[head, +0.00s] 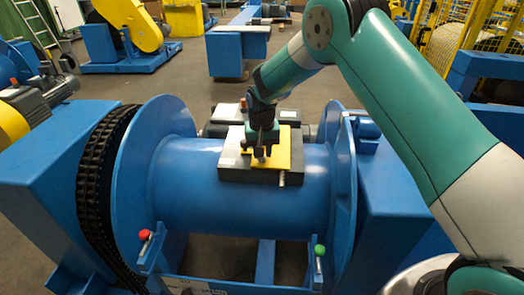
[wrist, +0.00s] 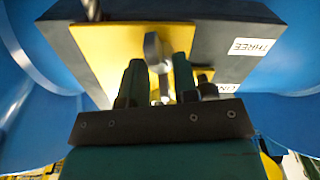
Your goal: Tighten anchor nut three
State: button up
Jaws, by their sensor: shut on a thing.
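A dark block (head: 232,165) with a yellow plate (head: 283,160) on it sits on top of the blue drum. In the wrist view the yellow plate (wrist: 100,52) lies on the dark block, which has a white label reading THREE (wrist: 252,47) and a second, partly hidden label (wrist: 228,88). My gripper (head: 261,153) points down onto the plate. In the wrist view my gripper's fingers (wrist: 158,75) stand either side of a grey metal nut (wrist: 154,48) and are shut on it. Its lower part is partly hidden. I cannot tell the nut's number from its position.
The blue drum (head: 190,195) has large flanges and a dark chain (head: 95,175) at its left. A red knob (head: 144,235) and a green knob (head: 319,250) stand at the front. Dark machinery (head: 225,112) lies behind the block. A grey rod (wrist: 92,9) sticks up near the plate's corner.

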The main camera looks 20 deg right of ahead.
jog(key=m, duration=0.5)
jog(key=shift+w+r+m, duration=0.15)
jog(key=shift+r+m, duration=0.05)
jog(key=shift+m, duration=0.1)
jog(key=m, duration=0.6)
jog(key=shift+b, duration=0.35)
jog(key=m, duration=0.4)
jog(key=shift+m, duration=2.1)
jog(key=o, duration=0.6)
jog(key=shift+f, duration=0.1)
notch_tip(320, 180, up, 18)
jog(key=b, duration=0.1)
jog(key=shift+s+a+f+b, duration=0.25)
jog(key=shift+a+b, duration=0.05)
